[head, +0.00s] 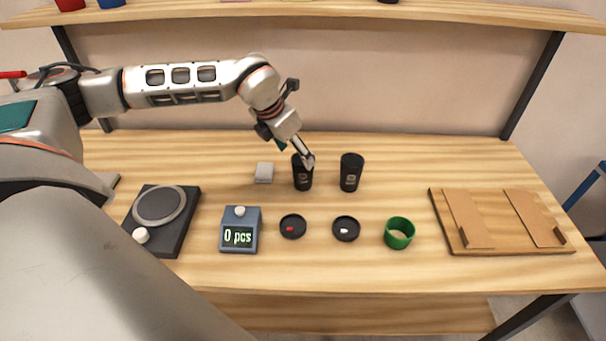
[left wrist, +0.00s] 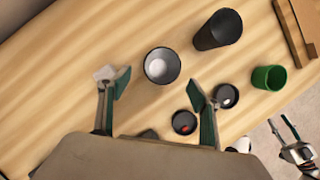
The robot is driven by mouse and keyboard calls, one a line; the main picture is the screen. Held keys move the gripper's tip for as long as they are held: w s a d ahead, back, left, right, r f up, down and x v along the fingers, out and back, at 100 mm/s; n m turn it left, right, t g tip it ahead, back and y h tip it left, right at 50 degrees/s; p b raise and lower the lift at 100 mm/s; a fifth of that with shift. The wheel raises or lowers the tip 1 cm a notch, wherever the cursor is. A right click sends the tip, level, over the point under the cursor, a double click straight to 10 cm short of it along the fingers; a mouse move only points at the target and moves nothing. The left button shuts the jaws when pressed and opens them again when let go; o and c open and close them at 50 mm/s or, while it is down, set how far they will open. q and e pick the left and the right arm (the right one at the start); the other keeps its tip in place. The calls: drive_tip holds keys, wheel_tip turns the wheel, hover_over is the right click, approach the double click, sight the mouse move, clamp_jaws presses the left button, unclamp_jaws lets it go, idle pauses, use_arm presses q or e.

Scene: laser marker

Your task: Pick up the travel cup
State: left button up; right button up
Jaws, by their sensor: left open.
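Two black travel cups stand upright on the wooden table. The left cup (head: 302,181) is under my left gripper (head: 296,153), whose one finger covers part of its upper rim. The right cup (head: 350,174) stands clear beside it. In the left wrist view my left gripper (left wrist: 157,96) is open and empty. The left cup, its open pale inside showing (left wrist: 162,66), lies ahead of the gap between the fingers; I cannot tell whether they touch it. The right cup also shows there (left wrist: 218,30). My right gripper (left wrist: 287,132) seems to show small at the lower right, its opening unclear.
In front of the cups are two dark round lids (head: 293,226) (head: 346,229), a green cup (head: 399,233) and a counter display (head: 240,229). A grey block (head: 264,173) lies left of the left cup. A wooden board (head: 500,248) lies at right, a black scale-like device (head: 163,219) at left.

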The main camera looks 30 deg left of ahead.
sight(303, 173)
use_arm(q)
drive_tip(key=shift+w+x, duration=0.15)
drive_tip(key=shift+x, duration=1.4)
drive_tip(key=shift+w+x, duration=0.2)
drive_tip(key=shift+x, duration=1.35)
drive_tip(key=shift+d+r, duration=0.15)
drive_tip(key=c, duration=0.8)
